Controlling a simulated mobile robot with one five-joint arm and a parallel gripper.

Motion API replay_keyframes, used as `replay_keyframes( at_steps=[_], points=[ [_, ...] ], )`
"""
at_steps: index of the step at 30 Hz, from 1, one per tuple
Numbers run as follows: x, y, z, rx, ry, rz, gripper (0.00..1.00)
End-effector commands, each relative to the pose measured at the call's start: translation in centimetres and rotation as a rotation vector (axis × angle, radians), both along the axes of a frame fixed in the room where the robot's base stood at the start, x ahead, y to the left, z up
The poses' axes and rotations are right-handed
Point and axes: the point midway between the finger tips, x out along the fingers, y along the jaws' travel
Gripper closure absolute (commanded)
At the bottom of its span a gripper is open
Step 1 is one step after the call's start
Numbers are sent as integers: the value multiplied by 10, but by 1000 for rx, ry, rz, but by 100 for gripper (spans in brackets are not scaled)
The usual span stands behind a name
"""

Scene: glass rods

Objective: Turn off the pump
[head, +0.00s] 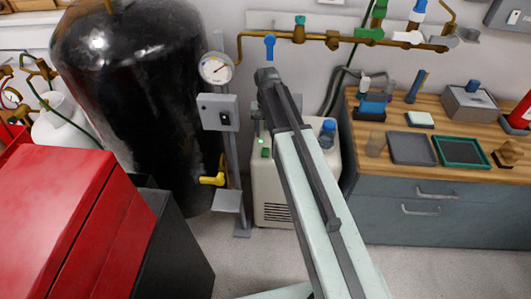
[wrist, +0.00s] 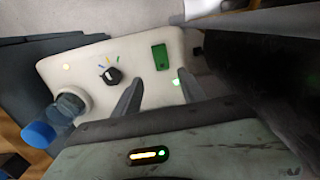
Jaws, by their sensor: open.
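The pump (head: 270,185) is a cream box on the floor between the black tank and the workbench, partly hidden behind my arm in the head view. Its top panel (wrist: 130,62) fills the middle of the wrist view. On it are a green switch (wrist: 160,57), a lit green lamp (wrist: 176,82) and a black dial knob (wrist: 112,75). My gripper (wrist: 160,78) is open and empty, its two fingers pointing at the panel on either side of the switch in the picture. I cannot tell how far the tips are from it.
A blue-capped bottle (wrist: 58,117) is at the pump's left end in the wrist view. The black tank (head: 130,110), a post with a gauge (head: 216,68) and a grey switch box (head: 217,112) stand left of the pump. The workbench (head: 440,215) is on the right.

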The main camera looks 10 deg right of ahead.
Motion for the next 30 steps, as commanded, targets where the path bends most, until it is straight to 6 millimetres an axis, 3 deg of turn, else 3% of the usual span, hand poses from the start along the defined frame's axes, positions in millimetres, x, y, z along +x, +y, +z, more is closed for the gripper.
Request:
replay_keyframes(
  at_steps=[2, 7, 11, 24, 30],
  points=[
    [15, 0, -10, 0, 0, -24, 51],
    [15, 0, -9, 0, 0, -32, 51],
    [14, 1, -19, 0, 0, -30, 51],
    [14, 1, -86, 0, 0, -28, 51],
    [14, 2, -85, 0, 0, -28, 51]
  ],
)
